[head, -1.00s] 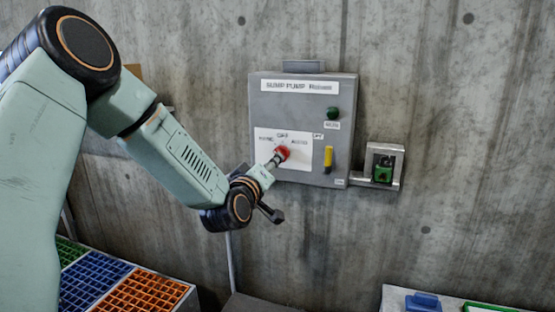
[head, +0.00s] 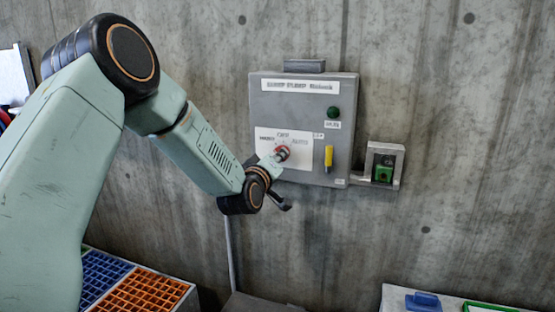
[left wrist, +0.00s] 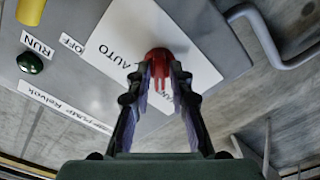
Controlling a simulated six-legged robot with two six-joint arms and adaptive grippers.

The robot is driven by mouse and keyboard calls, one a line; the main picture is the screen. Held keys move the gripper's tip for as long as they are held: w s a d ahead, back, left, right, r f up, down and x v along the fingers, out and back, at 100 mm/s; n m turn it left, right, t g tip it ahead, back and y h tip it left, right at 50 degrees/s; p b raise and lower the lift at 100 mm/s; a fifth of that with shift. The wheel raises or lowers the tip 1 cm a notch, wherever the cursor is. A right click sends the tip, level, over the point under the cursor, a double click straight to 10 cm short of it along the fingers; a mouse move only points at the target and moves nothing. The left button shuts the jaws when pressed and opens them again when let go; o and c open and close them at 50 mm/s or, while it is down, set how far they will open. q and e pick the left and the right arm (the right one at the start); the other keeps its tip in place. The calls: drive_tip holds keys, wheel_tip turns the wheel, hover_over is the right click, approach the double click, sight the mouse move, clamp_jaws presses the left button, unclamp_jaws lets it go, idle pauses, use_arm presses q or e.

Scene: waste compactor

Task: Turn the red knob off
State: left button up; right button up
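The red knob (head: 283,152) sits on a white label plate on the grey control box (head: 262,108), and I cannot make out which setting it points at. My left gripper (head: 275,158) reaches it from the lower left. In the left wrist view the red knob (left wrist: 158,56) is between the two fingertips of my left gripper (left wrist: 163,70), which look closed in against its sides. The fingers hide part of the knob. The word AUTO shows beside it in that view. My right gripper is not in view.
The box also carries a green button (head: 334,112) and a yellow handle (head: 328,158). A green item (head: 383,173) sits in a grey bracket to the right. Blue and orange grids (head: 146,292) lie at lower left. A blue item (head: 423,300) is at lower right.

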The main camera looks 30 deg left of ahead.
use_arm(q)
clamp_jaws()
drive_tip(key=shift+m, duration=0.4)
drive_tip(key=shift+m+p, duration=1.85)
drive_tip(key=shift+m, duration=2.15)
drive_tip(key=shift+f, duration=0.1)
drive_tip(key=shift+o, duration=2)
unclamp_jaws()
